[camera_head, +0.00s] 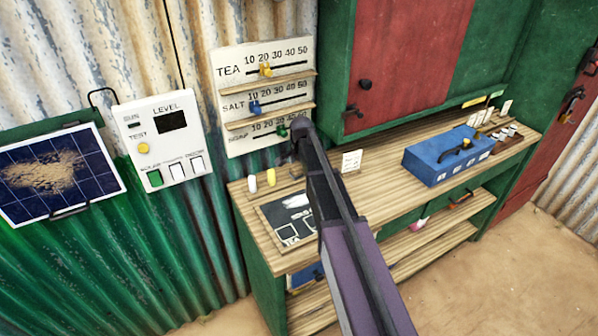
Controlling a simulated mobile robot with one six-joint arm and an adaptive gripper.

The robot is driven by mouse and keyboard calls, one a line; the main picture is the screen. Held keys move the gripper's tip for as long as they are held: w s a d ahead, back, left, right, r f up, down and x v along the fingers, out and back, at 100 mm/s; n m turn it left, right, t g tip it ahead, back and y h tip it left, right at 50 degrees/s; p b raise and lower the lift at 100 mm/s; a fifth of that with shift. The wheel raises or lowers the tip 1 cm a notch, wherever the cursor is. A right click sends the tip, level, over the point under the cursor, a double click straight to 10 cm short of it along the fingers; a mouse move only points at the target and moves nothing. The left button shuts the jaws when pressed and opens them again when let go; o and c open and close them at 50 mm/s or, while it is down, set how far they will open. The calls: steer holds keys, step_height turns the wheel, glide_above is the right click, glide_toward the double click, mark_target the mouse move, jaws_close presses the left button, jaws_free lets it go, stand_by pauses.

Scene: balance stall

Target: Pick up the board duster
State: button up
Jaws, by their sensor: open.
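A small brown block (296,172), perhaps the board duster, lies at the back of the wooden counter (262,228), just left of my arm. It is small and partly covered by my arm, so I cannot be sure what it is. A white chalk (252,183) and a yellow chalk (271,177) stand to its left. A dark slate board (270,212) with white marks lies in front of them, its right side hidden by my arm. My arm crosses the middle of the view from the bottom. I cannot make out my gripper's fingers.
A slider panel (262,55) hangs on the wall behind. A level meter box (160,150) and solar panel (60,210) are at left. Shelves lie below.

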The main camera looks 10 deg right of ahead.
mark_target(300, 166)
steer(key=c, duration=1.3)
steer(key=shift+r, duration=0.1)
step_height(300, 166, up, 3)
steer(key=p, duration=0.3)
steer(key=shift+r+p, duration=0.2)
steer(key=shift+p, duration=0.15)
steer(key=s, duration=0.5)
steer(key=s+a+r+p, duration=0.1)
steer(key=s, duration=1)
steer(key=shift+a+r, duration=0.15)
steer(key=shift+r, duration=0.05)
